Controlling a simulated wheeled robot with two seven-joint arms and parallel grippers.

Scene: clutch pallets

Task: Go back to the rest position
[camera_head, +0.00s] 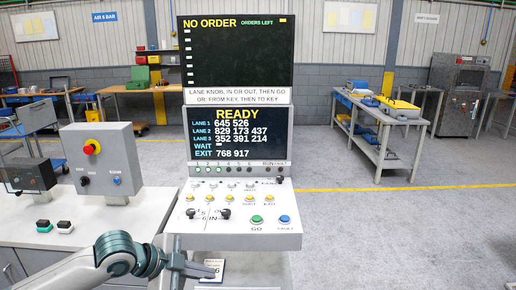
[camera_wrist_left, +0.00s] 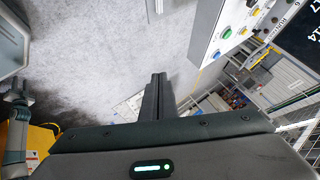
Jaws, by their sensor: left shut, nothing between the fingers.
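My left gripper (camera_head: 212,270) is low in the head view, just in front of the control console (camera_head: 180,243). It is shut and empty. In the left wrist view the closed fingers (camera_wrist_left: 156,84) point over bare grey floor, apart from the console, whose button face (camera_wrist_left: 245,25) is at the upper right. The console has a green GO button (camera_head: 257,219), a blue FAULT button (camera_head: 284,219) and two black knobs. Its screen (camera_head: 238,134) reads READY, and the upper board (camera_head: 238,52) reads NO ORDER.
A white counter (camera_head: 95,222) on the left carries a grey box with a red knob (camera_head: 98,143) and a dark box (camera_head: 27,176). A workbench (camera_head: 382,131) stands at the back right. The floor (camera_head: 400,235) to the right is clear.

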